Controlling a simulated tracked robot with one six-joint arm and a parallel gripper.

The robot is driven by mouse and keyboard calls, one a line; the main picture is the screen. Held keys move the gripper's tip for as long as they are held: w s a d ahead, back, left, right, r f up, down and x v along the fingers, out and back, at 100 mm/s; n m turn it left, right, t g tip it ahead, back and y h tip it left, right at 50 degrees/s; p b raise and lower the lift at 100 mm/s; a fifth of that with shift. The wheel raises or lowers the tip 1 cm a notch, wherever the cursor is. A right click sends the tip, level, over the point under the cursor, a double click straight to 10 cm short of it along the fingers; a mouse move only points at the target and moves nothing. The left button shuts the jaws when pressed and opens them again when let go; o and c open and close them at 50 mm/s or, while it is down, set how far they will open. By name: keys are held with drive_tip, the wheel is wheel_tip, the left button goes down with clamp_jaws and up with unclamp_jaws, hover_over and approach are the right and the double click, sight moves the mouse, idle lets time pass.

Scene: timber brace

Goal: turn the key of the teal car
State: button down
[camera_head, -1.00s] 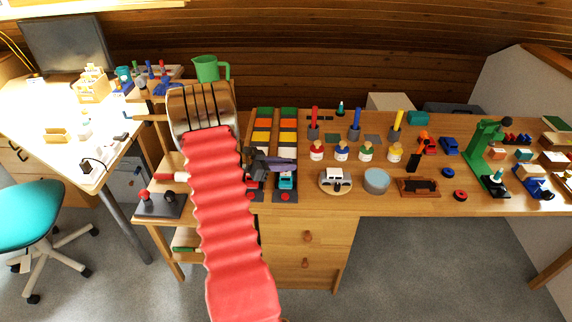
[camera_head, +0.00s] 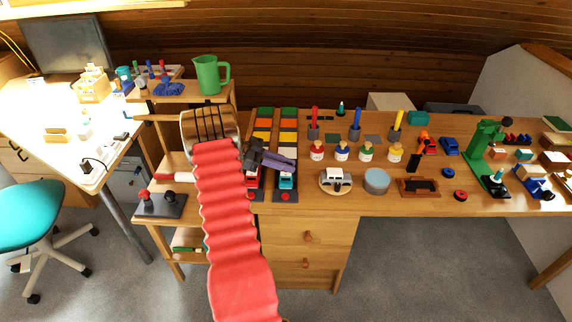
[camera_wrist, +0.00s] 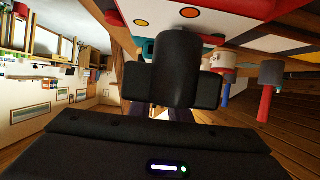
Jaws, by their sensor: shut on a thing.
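The teal car (camera_head: 287,182) stands at the near end of the right coloured lane on the bench. My gripper (camera_head: 287,163) is just behind and above it, with its purple-grey fingers pointing right. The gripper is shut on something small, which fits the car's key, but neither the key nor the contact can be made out. In the wrist view the dark gripper parts (camera_wrist: 178,75) block the centre, and a bit of teal shows behind them.
A red car (camera_head: 253,181) stands in the left lane beside the teal one. A green jug (camera_head: 208,74) stands on the shelf behind my arm.

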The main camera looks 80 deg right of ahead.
drive_tip(key=shift+w, duration=0.1)
drive_tip(key=c, duration=1.7)
unclamp_jaws()
drive_tip(key=shift+o, duration=0.2)
drive_tip(key=v, duration=1.3)
drive_tip(key=shift+w+r, duration=0.1)
drive_tip(key=shift+w, duration=0.3)
